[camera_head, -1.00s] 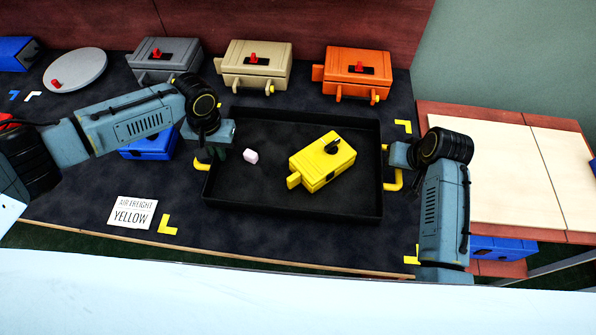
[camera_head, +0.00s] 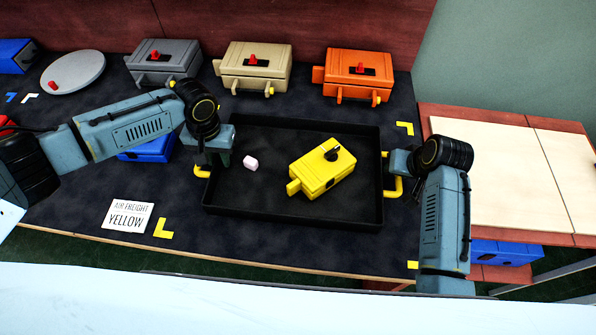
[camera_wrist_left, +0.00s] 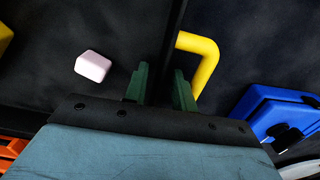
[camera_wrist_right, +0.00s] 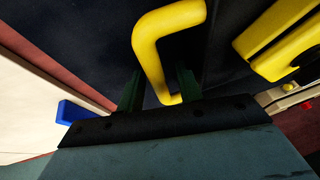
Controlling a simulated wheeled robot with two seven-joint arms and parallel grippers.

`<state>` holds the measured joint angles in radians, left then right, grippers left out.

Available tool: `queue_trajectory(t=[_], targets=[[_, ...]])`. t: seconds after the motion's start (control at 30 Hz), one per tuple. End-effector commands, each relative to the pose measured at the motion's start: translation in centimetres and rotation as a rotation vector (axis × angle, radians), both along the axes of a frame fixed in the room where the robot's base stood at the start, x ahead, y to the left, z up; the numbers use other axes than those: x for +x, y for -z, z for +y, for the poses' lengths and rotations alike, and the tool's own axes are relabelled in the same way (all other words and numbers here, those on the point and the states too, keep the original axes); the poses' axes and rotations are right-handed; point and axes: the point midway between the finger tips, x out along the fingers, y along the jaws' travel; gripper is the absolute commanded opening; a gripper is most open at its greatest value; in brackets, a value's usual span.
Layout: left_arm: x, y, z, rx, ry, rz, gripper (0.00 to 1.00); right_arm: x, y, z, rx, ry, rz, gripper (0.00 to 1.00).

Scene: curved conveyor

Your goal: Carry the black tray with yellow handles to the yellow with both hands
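The black tray (camera_head: 290,211) lies on the dark table between my grippers, with a yellow case (camera_head: 322,168) and a small pale pink block (camera_head: 250,163) in it. My left gripper (camera_head: 211,164) is at the tray's left side. In the left wrist view its green fingers (camera_wrist_left: 160,88) are apart, near the tray wall, and the left yellow handle (camera_wrist_left: 208,58) shows just beside one finger. My right gripper is at the right yellow handle (camera_head: 398,184). In the right wrist view its fingers (camera_wrist_right: 159,90) are apart, with the handle (camera_wrist_right: 150,48) between them.
A white "AIR FREIGHT YELLOW" sign (camera_head: 127,216) lies at front left, near a yellow corner mark (camera_head: 163,229). Grey (camera_head: 163,63), tan (camera_head: 255,68) and orange (camera_head: 353,76) cases stand behind the tray. A blue case (camera_head: 148,150) sits under my left arm. A pale wooden surface (camera_head: 490,170) is at right.

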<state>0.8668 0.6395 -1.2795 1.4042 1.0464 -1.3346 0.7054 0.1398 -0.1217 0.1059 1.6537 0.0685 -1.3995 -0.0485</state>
Motion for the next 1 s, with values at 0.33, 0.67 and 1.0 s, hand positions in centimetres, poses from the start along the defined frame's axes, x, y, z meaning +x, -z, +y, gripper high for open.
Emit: queue_trajectory(t=[0.33,0.67,1.0], targets=[[0.1,-7.0,0.1,0.000,0.000,-0.005,0.26,0.0,0.0,0.0,0.001,0.000,0.000,0.36],[0.0,-11.2,0.1,0.002,-0.002,-0.001,0.26,0.0,-0.1,0.0,0.001,0.000,0.000,0.36],[0.0,-11.4,0.1,0.002,-0.002,0.000,0.26,-1.6,-3.8,-0.7,0.001,0.000,-0.004,0.36]])
